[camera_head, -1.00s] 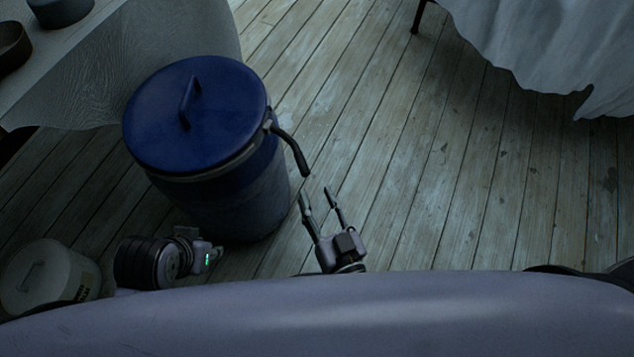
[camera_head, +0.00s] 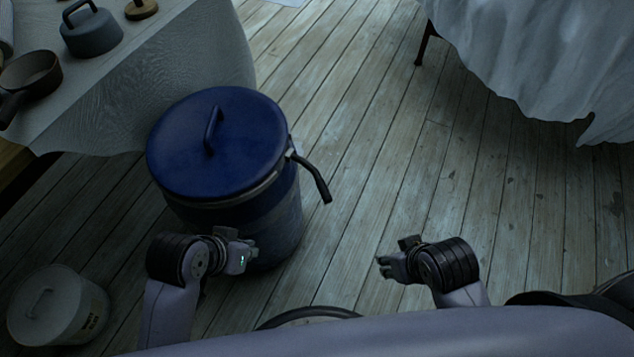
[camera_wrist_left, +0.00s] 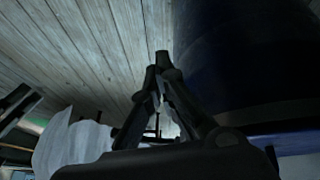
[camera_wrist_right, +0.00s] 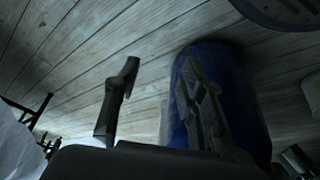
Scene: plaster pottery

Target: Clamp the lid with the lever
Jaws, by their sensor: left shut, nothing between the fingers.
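The blue drum (camera_head: 285,215) stands on the floor, its blue lid (camera_head: 235,155) with a raised handle (camera_head: 212,130) resting on top. The black lever (camera_head: 315,180) juts out from the rim on the right and slopes down; it stands away from the drum's side. My left gripper (camera_head: 245,252) is in front of the drum, below the lid; its fingers meet at the tips in the left wrist view (camera_wrist_left: 162,65), with nothing between them. My right gripper (camera_head: 382,265) is right of and below the lever, apart from it. Its fingers are spread and empty in the right wrist view (camera_wrist_right: 160,75).
A cloth-covered table (camera_head: 190,60) with a grey lidded pot (camera_head: 92,32) and a brown pan (camera_head: 30,78) stands behind left. A pale lidded bucket (camera_head: 60,305) sits at lower left. A draped table (camera_head: 530,60) is at upper right. The floor between is clear.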

